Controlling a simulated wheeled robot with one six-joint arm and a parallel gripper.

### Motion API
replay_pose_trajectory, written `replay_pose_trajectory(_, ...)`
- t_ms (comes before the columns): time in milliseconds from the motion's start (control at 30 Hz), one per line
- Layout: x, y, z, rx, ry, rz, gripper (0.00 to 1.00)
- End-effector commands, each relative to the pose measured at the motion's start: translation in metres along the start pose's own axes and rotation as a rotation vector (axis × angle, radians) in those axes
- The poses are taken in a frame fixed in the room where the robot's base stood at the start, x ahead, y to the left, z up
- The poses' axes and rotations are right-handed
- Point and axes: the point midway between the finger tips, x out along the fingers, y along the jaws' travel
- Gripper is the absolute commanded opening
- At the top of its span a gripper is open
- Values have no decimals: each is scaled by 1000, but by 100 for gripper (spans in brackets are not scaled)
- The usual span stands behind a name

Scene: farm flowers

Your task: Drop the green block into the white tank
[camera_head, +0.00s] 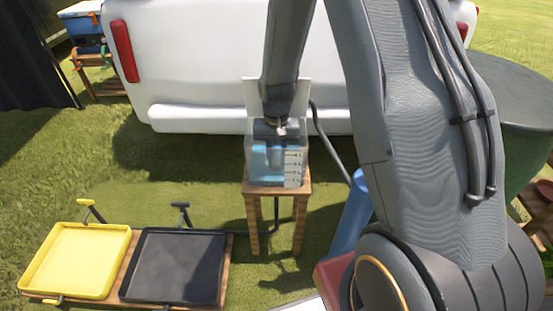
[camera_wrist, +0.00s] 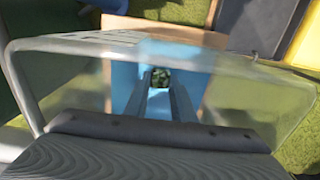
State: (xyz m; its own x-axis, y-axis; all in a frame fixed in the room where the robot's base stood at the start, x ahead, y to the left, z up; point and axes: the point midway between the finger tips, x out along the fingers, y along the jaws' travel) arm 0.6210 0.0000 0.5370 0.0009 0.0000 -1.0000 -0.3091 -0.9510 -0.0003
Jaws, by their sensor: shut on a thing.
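The tank (camera_head: 295,172) is a see-through box with a pale rim, scale marks and blue inside. It stands on a small wooden stool (camera_head: 251,214) in the middle of the head view. In the wrist view its clear wall (camera_wrist: 75,88) fills much of the picture. My gripper (camera_wrist: 160,88) points down, and its fingers appear to reach into the tank. It is shut on the small dark green block (camera_wrist: 161,77), seen between the fingertips over blue. In the head view the block cannot be made out.
A white vehicle (camera_head: 200,60) stands behind the stool. A yellow tray (camera_head: 75,262) and a black tray (camera_head: 175,265) lie at the lower left. A dark hose (camera_head: 325,145) runs right of the tank. Open grass lies left of the stool.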

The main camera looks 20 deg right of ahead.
Motion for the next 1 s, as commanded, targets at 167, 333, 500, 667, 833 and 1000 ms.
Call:
replay_pose_trajectory(167, 6, 0, 0, 0, -1, 0, 1)
replay_pose_trajectory(333, 10, 0, 0, 0, -1, 0, 1)
replay_pose_trajectory(500, 11, 0, 0, 0, 0, 0, 28)
replay_pose_trajectory(667, 11, 0, 0, 0, 0, 0, 41)
replay_pose_trajectory(833, 11, 0, 0, 0, -1, 0, 41)
replay_pose_trajectory(1000, 3, 0, 0, 0, 1, 0, 41)
